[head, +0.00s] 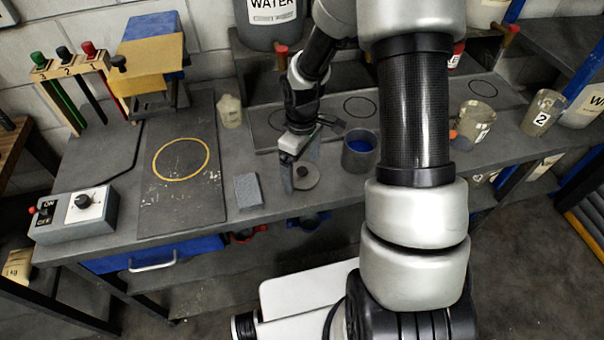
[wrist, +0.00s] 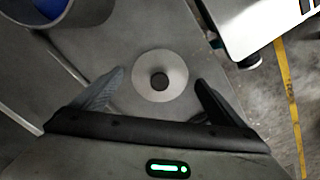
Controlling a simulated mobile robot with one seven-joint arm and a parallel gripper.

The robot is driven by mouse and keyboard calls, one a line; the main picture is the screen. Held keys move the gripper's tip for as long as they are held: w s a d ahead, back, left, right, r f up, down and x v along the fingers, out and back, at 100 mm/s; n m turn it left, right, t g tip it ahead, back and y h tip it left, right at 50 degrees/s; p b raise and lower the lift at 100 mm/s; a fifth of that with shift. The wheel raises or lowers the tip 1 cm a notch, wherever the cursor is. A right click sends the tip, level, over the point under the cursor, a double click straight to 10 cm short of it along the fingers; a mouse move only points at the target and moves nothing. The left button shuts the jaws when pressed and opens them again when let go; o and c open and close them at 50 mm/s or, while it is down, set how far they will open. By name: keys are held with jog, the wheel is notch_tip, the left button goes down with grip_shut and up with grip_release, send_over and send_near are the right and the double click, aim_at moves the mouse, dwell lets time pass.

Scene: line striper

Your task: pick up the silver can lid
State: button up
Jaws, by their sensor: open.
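The silver can lid (head: 309,180) lies flat on the grey bench near its front edge. It is a round disc with a dark knob in its middle. In the wrist view the lid (wrist: 146,88) lies ahead of my gripper, between the lines of the two fingers. My gripper (head: 300,174) is open and empty, pointing down over the lid; it also shows in the wrist view (wrist: 160,86). The head view does not show clearly how high the fingertips are above the lid.
A grey can with blue contents (head: 360,154) stands just right of the lid. A grey block (head: 248,190) lies to the left. A dark board with a yellow ring (head: 181,205) and a control box (head: 75,214) are farther left. Containers (head: 475,121) stand at right.

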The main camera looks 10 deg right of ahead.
aim_at(302, 169)
jog(key=shift+f, duration=0.25)
jog(key=c, duration=1.1)
jog(key=shift+r, duration=0.1)
notch_tip(302, 169, up, 8)
jog(key=w+d+r+p, duration=0.1)
jog(key=d+r, duration=0.3)
jog(key=d, duration=0.4)
jog(key=d+r+p, duration=0.2)
jog(key=d+r, duration=0.2)
jog(key=d, duration=0.4)
notch_tip(302, 169, down, 7)
jog(key=b, duration=0.4)
jog(key=shift+r+n+b, duration=0.2)
jog(key=shift+n+b, duration=0.1)
jog(key=shift+b, duration=0.1)
